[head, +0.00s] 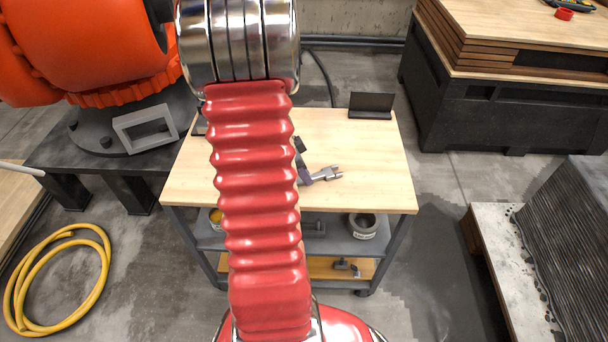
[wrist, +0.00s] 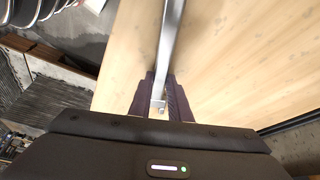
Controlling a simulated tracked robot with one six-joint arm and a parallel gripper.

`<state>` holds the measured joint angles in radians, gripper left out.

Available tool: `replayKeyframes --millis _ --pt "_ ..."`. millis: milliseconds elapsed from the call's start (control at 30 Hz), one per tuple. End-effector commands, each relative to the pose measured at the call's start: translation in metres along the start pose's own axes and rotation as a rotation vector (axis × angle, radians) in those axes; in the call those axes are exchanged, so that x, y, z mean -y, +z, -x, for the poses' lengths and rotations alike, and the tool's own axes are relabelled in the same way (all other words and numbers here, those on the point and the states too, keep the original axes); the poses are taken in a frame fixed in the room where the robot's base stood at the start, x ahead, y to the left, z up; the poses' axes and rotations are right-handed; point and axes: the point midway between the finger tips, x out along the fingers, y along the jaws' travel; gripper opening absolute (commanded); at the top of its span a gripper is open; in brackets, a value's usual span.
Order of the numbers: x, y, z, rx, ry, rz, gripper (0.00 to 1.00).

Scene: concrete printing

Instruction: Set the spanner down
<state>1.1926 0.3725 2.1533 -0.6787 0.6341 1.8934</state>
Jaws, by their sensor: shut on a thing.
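The spanner (head: 326,174) is a grey metal tool with an open-jawed end pointing right, over the wooden top of the trolley (head: 372,160) in the head view. My gripper (head: 304,174) is shut on its handle, mostly hidden behind my red-sleeved arm. In the wrist view the spanner's shaft (wrist: 172,45) runs up from between the two dark fingers of my gripper (wrist: 160,92) and out of the top of the picture. Pale wood lies below it. I cannot tell whether the spanner touches the wood or hangs just above it.
A dark tablet-like object (head: 371,105) stands at the trolley's back right edge. The right and front of the top are clear. A bucket (head: 362,227) is on the shelf below. A yellow hose (head: 60,280) lies on the floor at left, near a large orange machine (head: 85,45).

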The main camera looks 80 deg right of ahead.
Motion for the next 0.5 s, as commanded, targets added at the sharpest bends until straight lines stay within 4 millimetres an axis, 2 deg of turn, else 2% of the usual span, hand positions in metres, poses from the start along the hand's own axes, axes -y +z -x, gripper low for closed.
replayKeyframes --millis 133,167,400,500 --pt "0.0003 0.0001 -0.001 0.0 -0.001 0.0 0.0" --pt "0.0001 0.0005 -0.0016 0.0 0.0 0.0 0.18" --pt "0.0001 0.0002 -0.0013 0.0 0.0 0.0 0.34" --pt "0.0001 0.0002 -0.0012 0.0 0.0 0.0 0.36"
